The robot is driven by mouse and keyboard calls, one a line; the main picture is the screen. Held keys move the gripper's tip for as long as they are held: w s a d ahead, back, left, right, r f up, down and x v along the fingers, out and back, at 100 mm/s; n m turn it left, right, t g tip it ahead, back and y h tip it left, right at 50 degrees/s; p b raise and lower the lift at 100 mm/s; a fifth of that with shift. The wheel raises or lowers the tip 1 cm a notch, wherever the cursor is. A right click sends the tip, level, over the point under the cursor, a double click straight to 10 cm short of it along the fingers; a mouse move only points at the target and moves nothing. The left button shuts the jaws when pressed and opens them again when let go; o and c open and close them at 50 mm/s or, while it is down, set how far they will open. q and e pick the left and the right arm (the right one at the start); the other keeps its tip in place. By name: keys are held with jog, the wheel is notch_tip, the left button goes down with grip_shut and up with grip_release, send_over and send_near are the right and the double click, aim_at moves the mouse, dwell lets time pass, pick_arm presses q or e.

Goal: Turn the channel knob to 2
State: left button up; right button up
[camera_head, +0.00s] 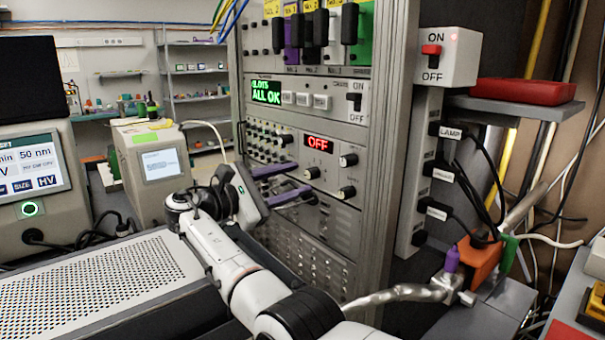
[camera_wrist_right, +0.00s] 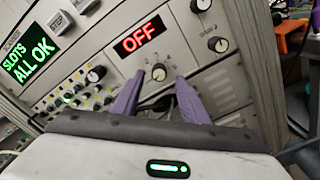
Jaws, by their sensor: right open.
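A red-lit OFF display (camera_head: 318,144) sits on the grey rack panel, and it also shows in the right wrist view (camera_wrist_right: 141,36). Below it is a small dark knob with a pale face (camera_wrist_right: 159,72), with small marks around it, likely the channel knob; it also shows in the head view (camera_head: 312,173). The marks and the knob's setting are too small to read surely. My right gripper (camera_head: 303,179) is open, its purple fingers (camera_wrist_right: 159,78) pointing at the panel, one on each side of this knob. I cannot tell whether they touch it. My left gripper is out of view.
Two other knobs (camera_head: 348,160) (camera_head: 346,192) sit right of the gripper. A green SLOTS ALL OK display (camera_head: 266,92) is above. The rack's metal post (camera_head: 385,170) stands to the right. A perforated grey box (camera_head: 100,285) lies at lower left.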

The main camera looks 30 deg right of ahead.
aim_at(307, 175)
jog(key=d, duration=0.3)
jog(key=shift+w, duration=0.15)
jog(key=shift+d, duration=0.2)
grip_shut()
jog(key=shift+m, duration=0.3)
jog(key=shift+f+m+b, duration=0.1)
jog(key=shift+m+b, duration=0.5)
jog(key=shift+b, duration=0.1)
jog(key=shift+w+m+b, duration=0.1)
jog(key=shift+m+b, duration=0.85)
jog(key=shift+m, duration=0.25)
jog(key=m+b, duration=0.2)
jog(key=m, duration=0.1)
jog(key=shift+m, duration=0.3)
jog(key=m+b, duration=0.2)
jog(key=m, duration=0.3)
jog(key=m+b, duration=0.1)
jog(key=m, duration=0.3)
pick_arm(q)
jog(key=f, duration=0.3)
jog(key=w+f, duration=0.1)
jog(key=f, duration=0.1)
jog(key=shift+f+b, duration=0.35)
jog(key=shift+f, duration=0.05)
pick_arm(e)
jog(key=shift+m, duration=0.5)
